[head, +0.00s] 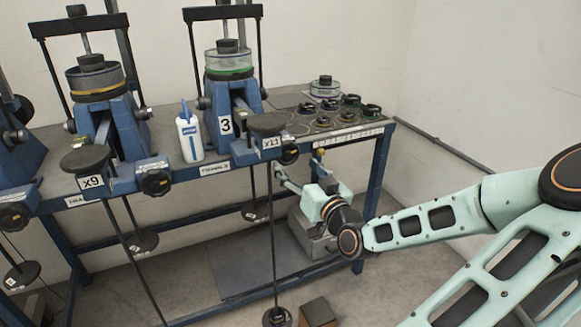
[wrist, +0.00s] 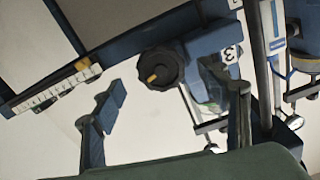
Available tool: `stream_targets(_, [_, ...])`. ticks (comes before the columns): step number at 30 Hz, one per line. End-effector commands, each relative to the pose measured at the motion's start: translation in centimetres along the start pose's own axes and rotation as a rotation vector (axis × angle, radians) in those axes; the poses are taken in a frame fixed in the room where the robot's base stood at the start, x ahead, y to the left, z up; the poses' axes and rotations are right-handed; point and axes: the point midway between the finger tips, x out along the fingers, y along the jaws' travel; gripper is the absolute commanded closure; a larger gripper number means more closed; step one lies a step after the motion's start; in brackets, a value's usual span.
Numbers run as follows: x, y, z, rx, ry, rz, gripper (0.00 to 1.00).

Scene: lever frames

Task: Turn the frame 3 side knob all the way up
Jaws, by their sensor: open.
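The frame 3 stand is blue and carries a white "3" label (head: 226,125). Its side knob (head: 288,152) is dark and round, low on the stand's right side at the table's front edge. In the wrist view the knob (wrist: 160,68) shows black and lobed, with an orange-tan mark on its face. My gripper (head: 299,166) is open and empty, just below and right of the knob. In the wrist view my gripper (wrist: 178,90) has its fingers spread wide to either side of the knob, which appears beyond the fingertips. I see no contact.
A white bottle (head: 190,138) stands left of frame 3. A white scale strip (head: 349,136) and small dark knobs lie right. Another stand, with an x9 disc (head: 85,159), is left.

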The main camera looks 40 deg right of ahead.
Motion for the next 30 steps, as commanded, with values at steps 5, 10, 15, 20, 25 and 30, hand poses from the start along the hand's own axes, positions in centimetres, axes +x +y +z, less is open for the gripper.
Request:
stream_targets(5, [2.9,0.0,0.1,-0.001,0.000,-0.001,0.32])
stream_targets(10, [4.2,0.0,0.0,0.000,0.001,0.000,0.32])
stream_targets(15, [4.4,0.0,-0.1,0.000,0.000,0.001,0.32])
stream_targets(20, [4.4,0.0,0.0,0.000,0.000,0.001,0.33])
stream_targets(25, [4.4,0.0,0.0,0.000,0.000,0.001,0.52])
stream_targets(30, [4.4,0.0,0.0,0.000,0.000,0.001,0.71])
